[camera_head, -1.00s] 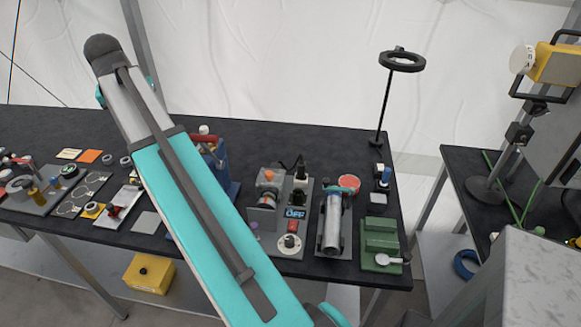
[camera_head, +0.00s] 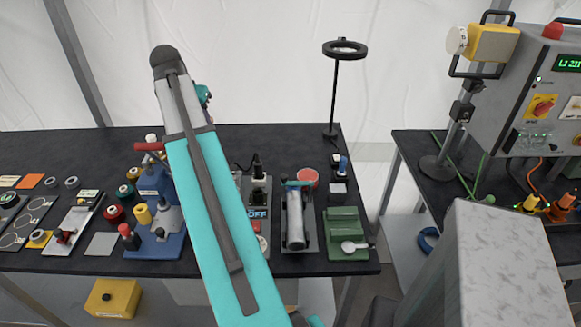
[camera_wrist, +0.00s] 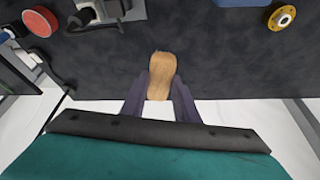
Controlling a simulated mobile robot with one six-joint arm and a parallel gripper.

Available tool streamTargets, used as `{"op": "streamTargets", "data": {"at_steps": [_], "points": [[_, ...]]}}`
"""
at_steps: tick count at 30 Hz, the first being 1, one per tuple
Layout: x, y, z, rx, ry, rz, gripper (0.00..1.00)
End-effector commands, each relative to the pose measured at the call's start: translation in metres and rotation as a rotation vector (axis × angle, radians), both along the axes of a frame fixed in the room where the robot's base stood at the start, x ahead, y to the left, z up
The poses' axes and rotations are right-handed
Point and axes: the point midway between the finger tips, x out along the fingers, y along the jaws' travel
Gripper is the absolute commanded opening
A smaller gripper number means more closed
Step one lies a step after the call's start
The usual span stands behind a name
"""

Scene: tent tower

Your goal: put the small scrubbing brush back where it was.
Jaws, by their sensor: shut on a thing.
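The small scrubbing brush (camera_wrist: 161,76) shows in the wrist view as a tan, wooden-looking block. My gripper (camera_wrist: 160,92) is shut on it, one dark finger on each side. Behind the brush in that view is the dark table surface, with the table's edge just below it. Bristles cannot be made out. In the head view my arm hides the gripper and the brush.
The dark table (camera_head: 270,140) has a bare strip along its back. A ring lamp (camera_head: 333,90) stands at its back right. A green block (camera_head: 345,225), a metal cylinder (camera_head: 295,220) and a blue stand (camera_head: 155,243) crowd the front. A grey cabinet (camera_head: 510,265) stands at right.

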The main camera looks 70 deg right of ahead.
Motion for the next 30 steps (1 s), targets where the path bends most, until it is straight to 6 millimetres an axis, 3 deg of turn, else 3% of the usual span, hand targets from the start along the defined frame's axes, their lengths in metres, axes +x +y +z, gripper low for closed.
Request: {"op": "streamTargets", "data": {"at_steps": [9,21,25,30], "points": [[-0.086,-0.067,-0.03,0.0,0.001,-0.217,0.07],[-0.206,-0.13,-0.064,-0.001,0.002,-0.486,0.07],[-0.232,-0.14,-0.071,-0.002,0.002,-0.54,0.07],[-0.246,-0.146,-0.074,-0.002,0.001,-0.571,0.07]]}}
